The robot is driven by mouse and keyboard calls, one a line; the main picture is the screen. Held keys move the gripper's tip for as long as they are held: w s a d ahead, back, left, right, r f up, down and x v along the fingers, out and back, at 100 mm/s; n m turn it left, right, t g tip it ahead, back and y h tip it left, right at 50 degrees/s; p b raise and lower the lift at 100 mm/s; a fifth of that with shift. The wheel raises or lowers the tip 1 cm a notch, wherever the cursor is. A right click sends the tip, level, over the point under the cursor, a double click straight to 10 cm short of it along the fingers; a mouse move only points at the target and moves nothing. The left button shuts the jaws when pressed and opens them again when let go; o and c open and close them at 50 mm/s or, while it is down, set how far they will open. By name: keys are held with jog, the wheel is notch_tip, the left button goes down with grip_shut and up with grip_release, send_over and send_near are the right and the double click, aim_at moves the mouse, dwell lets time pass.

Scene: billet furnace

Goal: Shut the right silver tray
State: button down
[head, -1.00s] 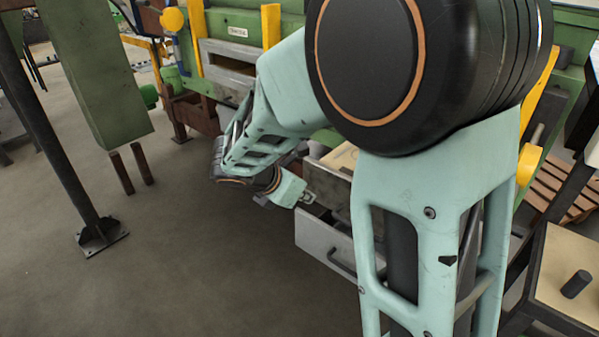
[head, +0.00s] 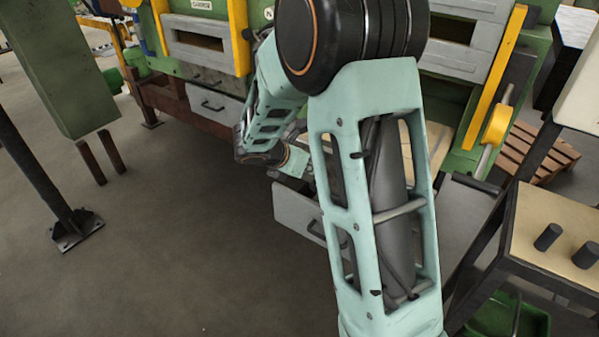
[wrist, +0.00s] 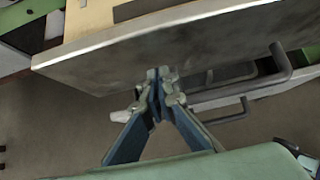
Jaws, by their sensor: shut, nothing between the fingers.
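The right silver tray (head: 296,212) is pulled out from the green furnace in the head view, with a dark handle on its grey front. My arm hides its right part. My gripper (wrist: 160,82) is shut and empty. In the head view the fingertips are mostly hidden beside the tray's back left.
Another silver tray (head: 212,104) sits in the furnace at left, seemingly shut. A dark post (head: 35,150) and green column (head: 65,70) stand at left. A table (head: 560,235) with dark cylinders stands close at right. The floor at front left is clear.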

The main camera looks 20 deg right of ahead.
jog(key=shift+w+d, duration=0.25)
jog(key=shift+d, duration=0.05)
